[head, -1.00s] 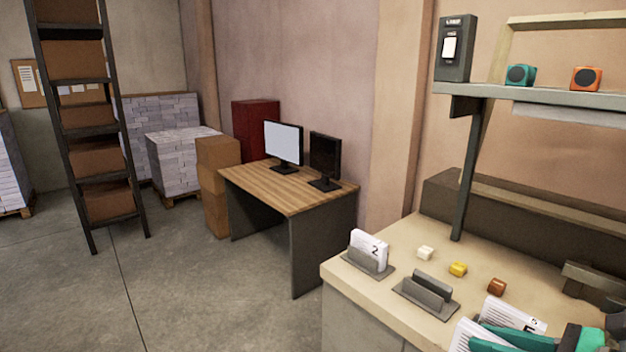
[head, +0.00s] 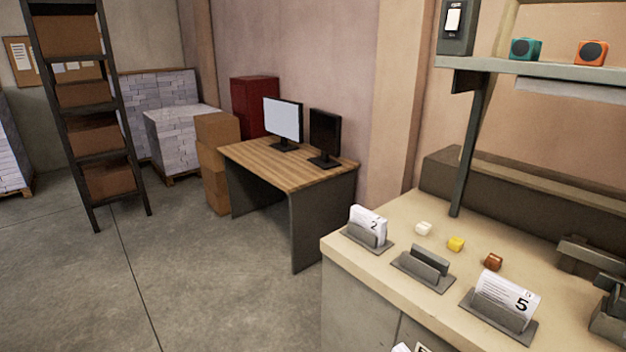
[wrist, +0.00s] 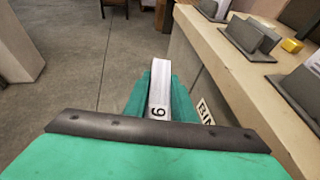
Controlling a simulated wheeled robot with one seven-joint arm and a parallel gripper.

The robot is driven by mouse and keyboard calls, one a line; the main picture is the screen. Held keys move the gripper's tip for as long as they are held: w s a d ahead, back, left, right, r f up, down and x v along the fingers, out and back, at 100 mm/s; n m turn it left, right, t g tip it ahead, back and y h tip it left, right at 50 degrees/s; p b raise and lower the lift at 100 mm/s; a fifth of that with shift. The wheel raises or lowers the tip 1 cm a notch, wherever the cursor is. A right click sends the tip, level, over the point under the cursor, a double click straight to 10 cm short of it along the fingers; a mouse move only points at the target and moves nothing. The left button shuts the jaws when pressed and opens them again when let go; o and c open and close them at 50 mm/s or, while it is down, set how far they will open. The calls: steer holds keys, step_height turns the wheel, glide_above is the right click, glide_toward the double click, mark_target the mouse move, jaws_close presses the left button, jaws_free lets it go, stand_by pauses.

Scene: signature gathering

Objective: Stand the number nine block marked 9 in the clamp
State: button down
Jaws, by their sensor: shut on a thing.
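My gripper (wrist: 161,92) is shut on a white block (wrist: 160,78) with a black digit at its near end. From this angle the digit looks like a 6 or an inverted 9. The gripper is beside the bench front, over the floor. In the head view a white corner (head: 402,348) at the bottom edge may be this block; the gripper is out of sight there. An empty grey two-plate clamp (head: 424,278) stands on the bench between two filled holders; it also shows in the wrist view (wrist: 248,38).
On the bench (head: 400,222), block 2 (head: 368,223) and block 5 (head: 508,296) stand in grey holders. White (head: 423,228), yellow (head: 456,244) and brown (head: 493,262) pieces lie behind. The shelf (head: 540,72) overhangs the back. Floor beside the bench is clear.

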steer(key=a+f+m+h, duration=0.2)
steer(key=a+f, duration=0.5)
steer(key=f, duration=0.5)
steer(key=a+f+m+h, duration=0.1)
steer(key=a+f+h, duration=0.1)
steer(key=a+f, duration=0.5)
steer(key=a+f+m+t+h, duration=0.1)
steer(key=a+f, duration=0.6)
steer(key=f, duration=1.2)
steer(key=shift+w+m+h, duration=0.35)
steer(key=shift+m+h, duration=0.15)
steer(key=shift+m, duration=0.3)
steer(key=shift+w+r, duration=0.1)
steer(key=shift+w+r+t, duration=0.3)
steer(key=shift+r, duration=0.05)
steer(key=shift+a, duration=0.15)
steer(key=shift+w+d, duration=0.15)
steer(key=shift+d, duration=0.05)
